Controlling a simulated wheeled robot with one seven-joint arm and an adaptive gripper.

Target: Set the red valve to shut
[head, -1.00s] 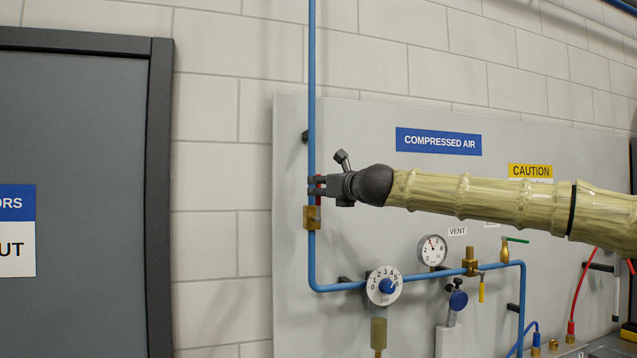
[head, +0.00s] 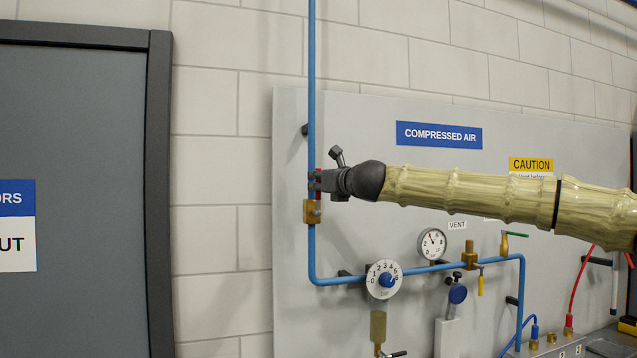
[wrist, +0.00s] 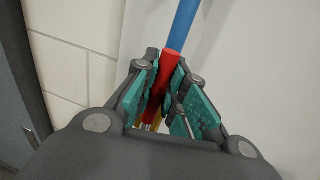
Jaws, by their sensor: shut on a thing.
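The red valve handle (wrist: 168,66) stands upright along the blue vertical pipe, above the brass valve body (head: 312,211). In the head view only a thin red strip of the handle (head: 318,186) shows beside my gripper (head: 316,181). My gripper reaches in from the right and is shut on the handle. In the wrist view the handle lies between the teal finger pads of my gripper (wrist: 168,98), its upper end sticking out past them. The brass body is mostly hidden there, with a little yellow showing below the fingers.
The blue pipe (head: 311,90) runs down the panel (head: 350,120), then right to a regulator dial (head: 384,279) and a pressure gauge (head: 432,244). A yellow-handled valve (head: 480,286) and a green-handled valve (head: 515,235) are lower right. A dark door (head: 75,150) is at left.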

